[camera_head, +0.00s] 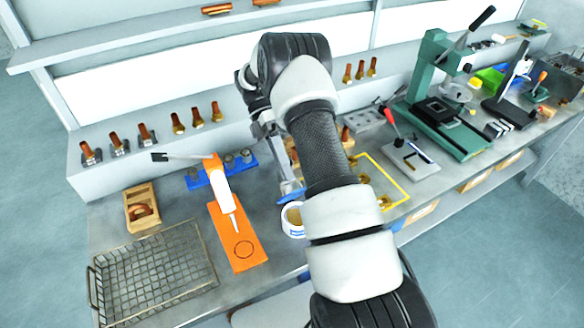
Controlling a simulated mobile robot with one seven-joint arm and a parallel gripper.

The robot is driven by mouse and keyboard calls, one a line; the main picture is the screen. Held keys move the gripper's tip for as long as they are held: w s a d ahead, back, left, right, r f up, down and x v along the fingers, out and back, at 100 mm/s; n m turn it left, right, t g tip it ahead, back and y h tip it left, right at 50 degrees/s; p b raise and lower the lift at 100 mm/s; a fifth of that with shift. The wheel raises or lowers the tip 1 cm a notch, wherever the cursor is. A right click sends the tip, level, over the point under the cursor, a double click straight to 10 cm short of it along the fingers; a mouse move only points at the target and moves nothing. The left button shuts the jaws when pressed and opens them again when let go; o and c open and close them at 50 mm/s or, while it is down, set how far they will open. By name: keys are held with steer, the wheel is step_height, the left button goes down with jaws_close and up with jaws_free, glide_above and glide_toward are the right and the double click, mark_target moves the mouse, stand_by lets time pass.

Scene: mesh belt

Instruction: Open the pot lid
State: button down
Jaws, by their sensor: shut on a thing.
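The small white pot (289,226) with blue markings stands near the bench's front edge, just left of my forearm. Its top is uncovered and a tan inside shows; my arm hides its right side. The blue lid (291,195) is tilted up at the pot's far side. My gripper (288,182) reaches down from behind my arm and is shut at the lid. The exact grip and whether the lid still touches the pot are hard to tell.
An orange stand (238,238) with a white upright tool is left of the pot. A wire basket (150,270) and wooden box (141,208) lie further left. A yellow frame (398,186) and green press (437,85) are right of my arm.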

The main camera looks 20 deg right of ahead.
steer(key=shift+w+f+g, duration=0.15)
steer(key=shift+w+g, duration=0.2)
steer(key=shift+g, duration=0.15)
